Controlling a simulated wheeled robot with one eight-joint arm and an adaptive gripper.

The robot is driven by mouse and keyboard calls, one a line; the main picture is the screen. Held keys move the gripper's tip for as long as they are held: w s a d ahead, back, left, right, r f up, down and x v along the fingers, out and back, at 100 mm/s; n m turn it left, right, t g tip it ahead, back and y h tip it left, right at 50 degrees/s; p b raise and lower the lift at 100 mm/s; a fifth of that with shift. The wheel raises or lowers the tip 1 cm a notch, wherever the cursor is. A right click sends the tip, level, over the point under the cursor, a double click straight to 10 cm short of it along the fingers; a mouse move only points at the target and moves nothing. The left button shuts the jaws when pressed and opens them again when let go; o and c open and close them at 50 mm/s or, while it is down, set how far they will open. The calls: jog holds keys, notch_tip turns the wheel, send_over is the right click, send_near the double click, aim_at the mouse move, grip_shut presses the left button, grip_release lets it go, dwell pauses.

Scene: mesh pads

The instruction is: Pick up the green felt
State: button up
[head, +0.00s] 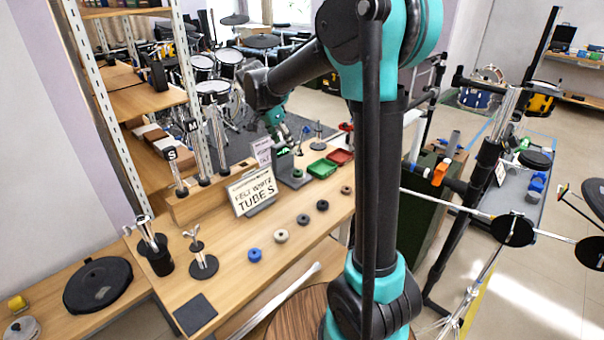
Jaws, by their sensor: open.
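A small green ring, which looks like the green felt (298,173), sits low on a grey stand (292,182) toward the back of the wooden table. My gripper (281,142) is above and slightly left of it, reaching down from my arm, apart from the ring as far as I can see. It is open, and I see nothing held in it. Its fingertips are small and partly merge with the dark stand and its green marking behind.
Several felt rings, blue (255,255), beige (281,236) and dark (303,219), lie in a row along the table (235,285). A sign (253,191) stands left of the stand. Green (322,169) and red (341,157) trays are right. A metal stand (203,266) is front left.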

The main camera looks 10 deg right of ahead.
send_near(298, 171)
jog(key=x, duration=0.2)
jog(key=shift+w+f, duration=0.2)
jog(key=shift+f, duration=0.2)
jog(key=shift+s+x, duration=0.15)
jog(key=shift+x, duration=1.15)
jog(key=shift+s+x, duration=0.15)
jog(key=shift+x, duration=1.15)
jog(key=shift+c, duration=0.4)
jog(key=c, duration=0.8)
jog(key=shift+o, duration=0.2)
jog(key=shift+r, duration=0.1)
